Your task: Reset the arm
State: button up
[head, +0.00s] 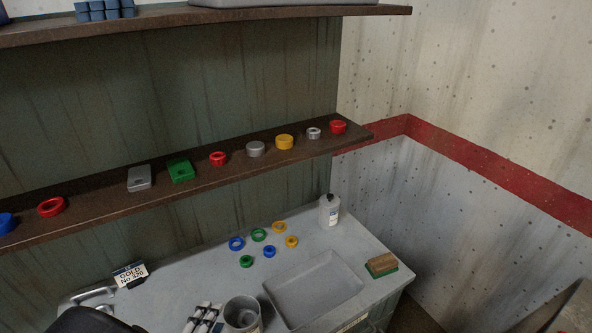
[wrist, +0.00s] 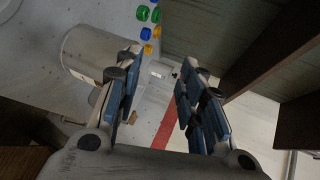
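My gripper (wrist: 161,58) shows in the wrist view with its two blue-padded fingers spread apart. Nothing is held between them; the gap shows only background, with a pale object and a red wall stripe beyond. A dark rounded shape at the bottom left edge there may be part of my arm.
A brown shelf (head: 100,205) carries red rings, tins and lids. The grey counter (head: 190,262) below holds coloured rings, a white bottle (head: 329,210), a grey cup (head: 242,313), a tray (head: 315,287), a brush (head: 381,264) and a sign (head: 130,274). Another shelf (head: 200,14) is above.

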jog(key=w+r+n+g+y, duration=0.2)
jog(key=w+r+y, duration=0.1)
jog(key=w+r, duration=0.25)
jog(key=w+d+r+n+g+y, duration=0.1)
jog(key=d+r+n+g+y, duration=0.1)
jog(key=d+r+n, duration=0.3)
jog(key=w+d+r+n+g+y, duration=0.1)
jog(key=d+r+n+y, duration=0.15)
jog(key=r, duration=0.35)
jog(key=s+d+r+n+g+h, duration=0.1)
jog(key=s+d+n, duration=0.4)
jog(key=s+d, duration=0.5)
jog(key=s+d+r+n+g+h, duration=0.1)
jog(key=s+d+n+g+h, duration=0.2)
jog(key=s+d, duration=0.6)
jog(key=d+n+h, duration=0.1)
jog(key=d, duration=0.6)
jog(key=shift+s+d+r+n, duration=0.2)
jog(key=shift+s+r+n, duration=0.15)
jog(key=shift+r, duration=0.05)
